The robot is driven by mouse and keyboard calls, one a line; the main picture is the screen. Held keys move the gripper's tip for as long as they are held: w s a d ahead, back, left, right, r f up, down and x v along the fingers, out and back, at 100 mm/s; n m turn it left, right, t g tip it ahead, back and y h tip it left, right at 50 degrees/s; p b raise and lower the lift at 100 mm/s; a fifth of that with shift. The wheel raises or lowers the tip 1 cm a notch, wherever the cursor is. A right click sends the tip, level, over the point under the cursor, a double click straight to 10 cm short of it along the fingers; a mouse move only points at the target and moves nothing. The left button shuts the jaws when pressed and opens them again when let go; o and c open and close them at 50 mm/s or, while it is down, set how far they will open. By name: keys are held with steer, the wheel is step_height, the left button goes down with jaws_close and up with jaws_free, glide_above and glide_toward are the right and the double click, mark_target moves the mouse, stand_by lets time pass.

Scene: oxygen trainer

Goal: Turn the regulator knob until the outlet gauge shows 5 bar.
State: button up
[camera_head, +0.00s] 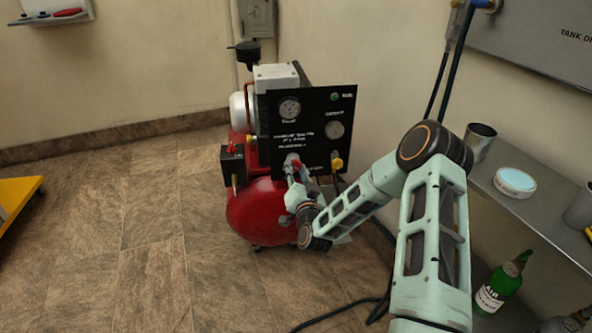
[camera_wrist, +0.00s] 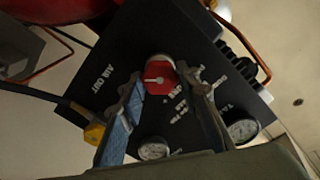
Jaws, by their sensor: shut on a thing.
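The red regulator knob (camera_wrist: 158,73) with a pale pointer mark sits on the black panel (camera_head: 265,125) of the compressor. In the wrist view my gripper (camera_wrist: 163,85) has one finger on each side of the knob and is shut on it. In the head view my gripper (camera_head: 293,174) reaches the panel's lower middle and partly hides the knob (camera_head: 296,165). The gauge on the panel's right (camera_head: 334,130), near the yellow fitting, appears to be the outlet gauge; it also shows in the wrist view (camera_wrist: 153,150). Its needle is too small to read.
A second gauge (camera_head: 289,108), apparently the tank gauge, is at the panel's upper left. A yellow fitting (camera_head: 337,163) with a hose is right of the knob. The red tank (camera_head: 252,212) stands below.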

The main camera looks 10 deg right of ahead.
steer(key=o, duration=1.2)
steer(key=shift+c, duration=0.2)
steer(key=shift+s, duration=0.1)
steer(key=s, duration=1.2)
